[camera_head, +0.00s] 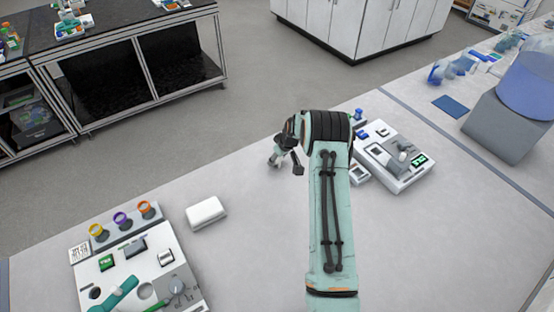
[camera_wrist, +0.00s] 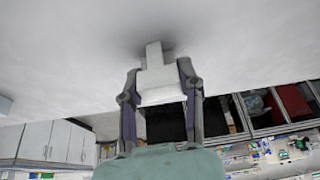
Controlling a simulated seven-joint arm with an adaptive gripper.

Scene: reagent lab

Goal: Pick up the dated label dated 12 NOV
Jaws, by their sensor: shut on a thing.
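My gripper (camera_head: 286,163) is above the light table in the head view, at the end of my arm. In the wrist view, my gripper (camera_wrist: 160,72) has its two fingers on either side of a white block-like piece (camera_wrist: 158,88) and is shut on it. A narrower pale part of the piece reaches toward the table surface. No print or date can be read on it, so I cannot tell whether it is the 12 NOV label. In the head view the held piece is mostly hidden by my wrist.
A white box (camera_head: 206,212) lies on the table left of my arm. A station with yellow, purple and orange rings (camera_head: 123,219) stands at lower left, beside a small printed card (camera_head: 79,251). A white device (camera_head: 403,170) is close to my arm's right. The table between is clear.

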